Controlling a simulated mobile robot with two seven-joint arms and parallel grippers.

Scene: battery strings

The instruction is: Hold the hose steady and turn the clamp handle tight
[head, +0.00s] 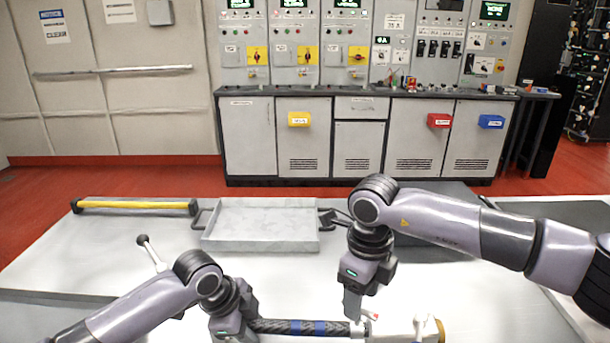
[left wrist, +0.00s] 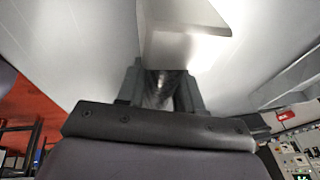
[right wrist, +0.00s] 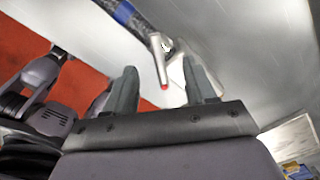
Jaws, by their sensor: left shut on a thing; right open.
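The dark hose (head: 282,326) with blue bands lies across the table at the front of the head view. My left gripper (head: 248,328) is shut on the hose near its left end; the dark hose (left wrist: 160,88) shows between its fingers in the left wrist view. The hose's right end meets a pale fitting block (head: 400,330). The clamp handle (right wrist: 159,62), light grey with a red tip, stands at that joint. My right gripper (right wrist: 162,82) is open, its fingers either side of the handle's red tip in the right wrist view. Contact cannot be told.
A grey tray (head: 260,243) with dark handles lies behind the hose. A yellow bar (head: 135,206) lies at the back left of the table. A rod with a dark knob (head: 150,250) stands behind my left arm. Control cabinets (head: 350,140) line the wall beyond.

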